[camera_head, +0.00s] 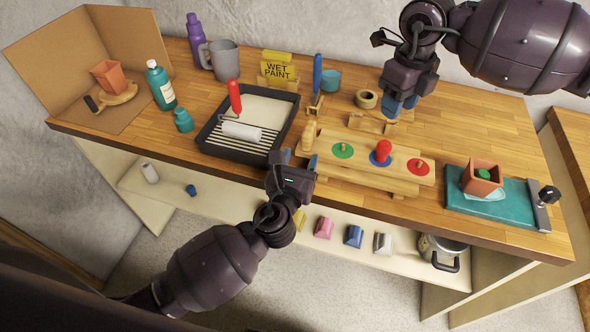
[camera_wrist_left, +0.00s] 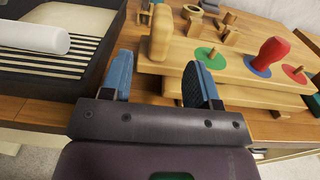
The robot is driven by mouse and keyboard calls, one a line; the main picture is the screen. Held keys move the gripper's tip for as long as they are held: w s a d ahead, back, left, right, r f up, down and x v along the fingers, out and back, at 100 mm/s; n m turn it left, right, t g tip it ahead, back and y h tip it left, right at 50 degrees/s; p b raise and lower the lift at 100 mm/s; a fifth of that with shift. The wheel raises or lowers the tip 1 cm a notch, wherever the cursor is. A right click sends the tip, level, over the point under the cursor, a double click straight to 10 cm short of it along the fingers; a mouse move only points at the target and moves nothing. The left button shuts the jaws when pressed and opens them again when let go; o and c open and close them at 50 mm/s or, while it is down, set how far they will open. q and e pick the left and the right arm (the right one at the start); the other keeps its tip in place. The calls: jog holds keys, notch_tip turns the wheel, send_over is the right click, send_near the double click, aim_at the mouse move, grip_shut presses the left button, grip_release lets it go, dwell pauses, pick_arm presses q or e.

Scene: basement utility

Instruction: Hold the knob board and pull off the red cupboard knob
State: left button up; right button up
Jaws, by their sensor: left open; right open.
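The wooden knob board (camera_head: 362,164) lies along the front of the workbench; in the left wrist view it is ahead (camera_wrist_left: 190,58). It carries green, blue and red discs. The red knob (camera_head: 382,152) stands upright over the blue disc in the middle; it also shows in the left wrist view (camera_wrist_left: 271,53). The green and red discs hold small wooden pegs. My left gripper (camera_head: 299,159) is open and empty at the board's left end, its fingers near a rounded wooden upright (camera_head: 308,137). My right gripper (camera_head: 402,105) is open, behind the board, pointing down.
A black paint tray (camera_head: 208,142) with a roller lies left of the board. A tape roll (camera_head: 366,99) and small wooden stands are behind it. At right, a terracotta pot (camera_head: 481,178) stands on a teal clipboard (camera_head: 515,211). A shelf (camera_head: 335,259) runs below the bench.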

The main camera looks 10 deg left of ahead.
aim_at(305, 144)
pick_arm(q)
jog(key=shift+w+d, duration=0.15)
jog(key=shift+w, duration=1.55)
jog(key=shift+w+d, duration=0.15)
jog(key=shift+w, duration=1.55)
jog(key=shift+c, duration=0.4)
grip_shut()
